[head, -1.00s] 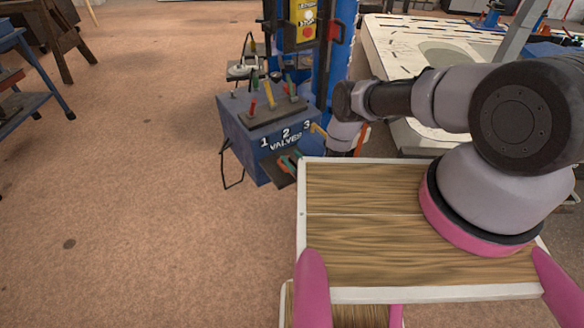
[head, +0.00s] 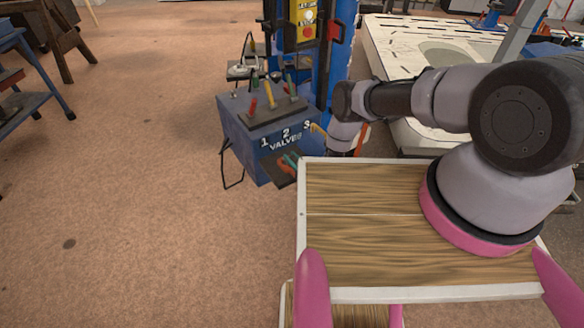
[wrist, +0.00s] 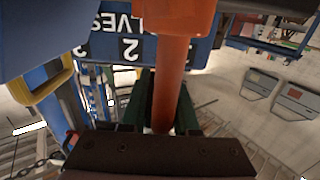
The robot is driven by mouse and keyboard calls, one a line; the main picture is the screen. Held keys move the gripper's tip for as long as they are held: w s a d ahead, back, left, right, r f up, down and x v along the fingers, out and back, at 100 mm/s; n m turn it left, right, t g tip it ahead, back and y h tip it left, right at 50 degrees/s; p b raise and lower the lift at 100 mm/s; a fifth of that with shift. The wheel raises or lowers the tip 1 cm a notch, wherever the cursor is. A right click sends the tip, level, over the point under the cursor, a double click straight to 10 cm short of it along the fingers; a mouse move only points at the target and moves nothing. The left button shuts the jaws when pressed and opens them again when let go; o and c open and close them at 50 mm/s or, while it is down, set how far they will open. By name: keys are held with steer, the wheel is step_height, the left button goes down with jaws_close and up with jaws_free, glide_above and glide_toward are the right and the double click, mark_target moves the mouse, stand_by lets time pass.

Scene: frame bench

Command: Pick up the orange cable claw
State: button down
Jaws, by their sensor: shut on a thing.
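The orange cable claw (wrist: 170,78) shows in the wrist view as an orange shaft with a wider orange part at the top edge. Its lower end sits between the dark green fingers of my gripper (wrist: 163,112), which are shut on it. The rest of the claw is cut off by the top of the picture. In the head view my arm hides the gripper, and a thin orange strip (head: 361,136) beside the arm may be part of the claw; I cannot tell.
A blue box marked "VALVES" 1 2 3 (head: 262,135) stands close to the arm, with coloured levers on top. It also shows upside down in the wrist view (wrist: 122,48). A yellow handle (wrist: 50,82) is at left there. Open floor (head: 130,200) lies left.

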steer(key=shift+r, duration=0.1)
stand_by(0.8)
steer(key=shift+w+r, duration=0.1)
steer(key=shift+r, duration=0.5)
step_height(320, 180, up, 9)
steer(key=shift+f, duration=0.1)
